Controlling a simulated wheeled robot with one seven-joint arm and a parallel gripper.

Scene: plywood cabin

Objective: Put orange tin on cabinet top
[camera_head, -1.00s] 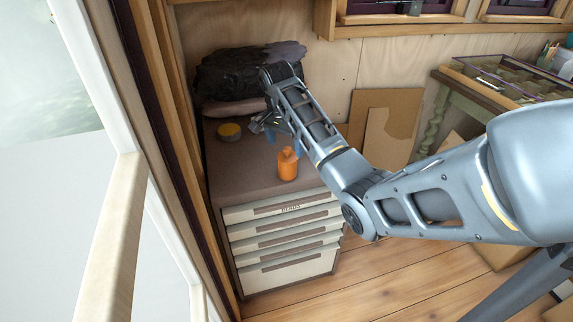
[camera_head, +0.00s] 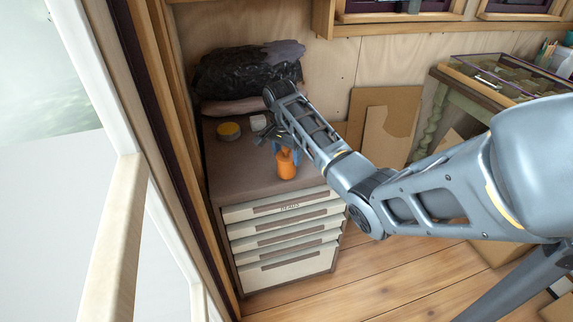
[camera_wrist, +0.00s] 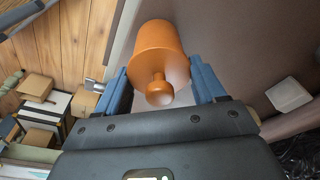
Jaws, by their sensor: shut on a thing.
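The orange tin (camera_head: 286,167) has a round body and a small knob on its lid. It is upright at the front right of the brown top of the cabinet (camera_head: 235,180), which has several white drawers below. From the head view I cannot tell whether its base touches the top. My gripper (camera_head: 285,153) is at the tin's upper part, shut on it. In the wrist view the tin (camera_wrist: 160,55) sits between the two blue fingers of my gripper (camera_wrist: 160,85), with the knob facing the camera.
A dark crumpled bundle (camera_head: 245,75) lies at the back. A window frame (camera_head: 105,220) borders the left; a green-legged table (camera_head: 440,100) stands right.

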